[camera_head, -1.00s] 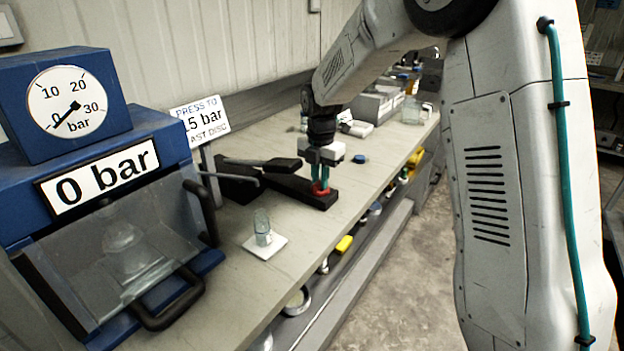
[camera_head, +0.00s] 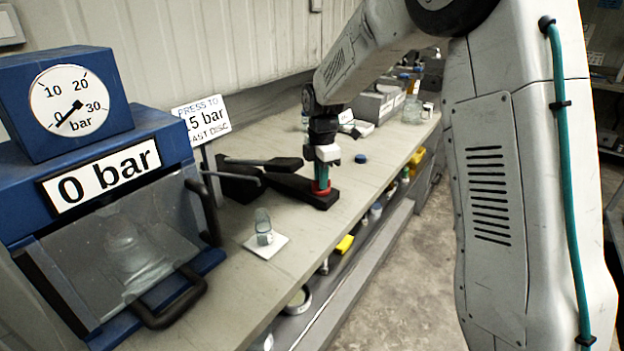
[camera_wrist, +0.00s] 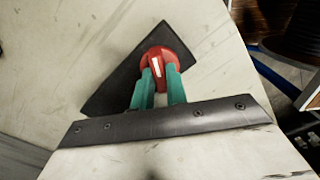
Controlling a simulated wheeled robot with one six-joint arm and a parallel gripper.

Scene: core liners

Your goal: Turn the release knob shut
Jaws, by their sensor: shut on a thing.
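The red release knob (camera_wrist: 158,60) with a white pointer mark sits on the black pump base (camera_wrist: 122,80), which also shows in the head view (camera_head: 290,186). My gripper (camera_wrist: 160,82) has its green fingers on either side of the knob, shut on it. In the head view my gripper (camera_head: 321,180) points straight down at the near right end of the base, and only a bit of red knob (camera_head: 321,191) shows around the fingers. The white mark runs along the knob between the fingers.
The blue press (camera_head: 110,200) with a round gauge (camera_head: 70,102) and a 0 bar display (camera_head: 100,178) stands at left. A pump lever (camera_head: 265,163) lies beside the base. A glass vial (camera_head: 263,226) stands on a white tile (camera_head: 278,242). A blue cap (camera_head: 361,158) lies behind.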

